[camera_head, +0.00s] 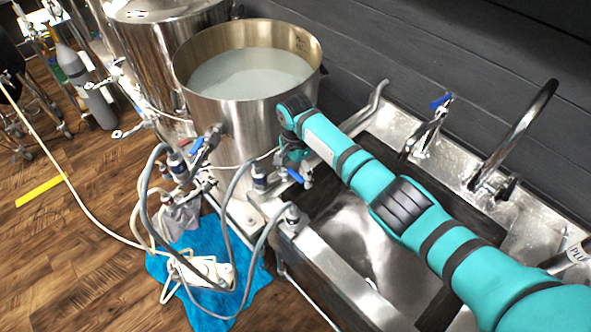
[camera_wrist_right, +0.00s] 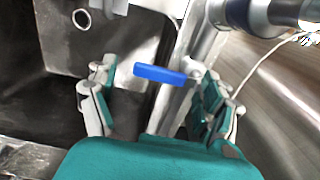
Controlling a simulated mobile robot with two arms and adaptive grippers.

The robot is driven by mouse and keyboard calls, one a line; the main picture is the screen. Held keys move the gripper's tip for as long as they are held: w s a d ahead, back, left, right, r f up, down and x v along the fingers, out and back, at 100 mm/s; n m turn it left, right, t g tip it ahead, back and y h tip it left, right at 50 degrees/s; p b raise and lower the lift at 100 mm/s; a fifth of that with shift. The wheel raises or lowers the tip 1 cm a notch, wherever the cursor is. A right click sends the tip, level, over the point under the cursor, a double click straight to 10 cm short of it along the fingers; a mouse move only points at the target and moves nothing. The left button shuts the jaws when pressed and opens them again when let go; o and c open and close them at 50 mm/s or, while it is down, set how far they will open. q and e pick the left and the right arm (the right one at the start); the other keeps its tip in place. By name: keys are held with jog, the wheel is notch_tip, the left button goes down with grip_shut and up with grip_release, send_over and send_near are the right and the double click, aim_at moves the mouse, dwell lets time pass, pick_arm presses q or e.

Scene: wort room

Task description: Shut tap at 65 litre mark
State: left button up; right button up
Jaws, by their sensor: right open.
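The tap's blue lever (camera_wrist_right: 160,75) lies between the two fingers of my right gripper (camera_wrist_right: 156,82) in the wrist view. The gripper is open, with a gap on either side of the lever. In the head view, the lever (camera_head: 295,176) shows just below my right gripper (camera_head: 290,156), beside the sink edge. The steel pot (camera_head: 231,128) holds cloudy pale liquid (camera_head: 250,74), its surface below the rim. Markings on the inner wall (camera_head: 301,41) are too small to read. My left gripper is not in view.
A steel sink (camera_head: 350,245) is under my right arm. Another blue-handled valve (camera_head: 197,146) and grey hoses (camera_head: 236,190) are left of it. A blue cloth (camera_head: 255,283) lies on the floor. Faucets (camera_head: 486,180) stand behind the sink at right. A second steel vessel (camera_head: 160,50) stands at left.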

aim_at(295, 175)
notch_tip(295, 175, up, 12)
dwell(0.5)
jog(key=shift+f, duration=0.15)
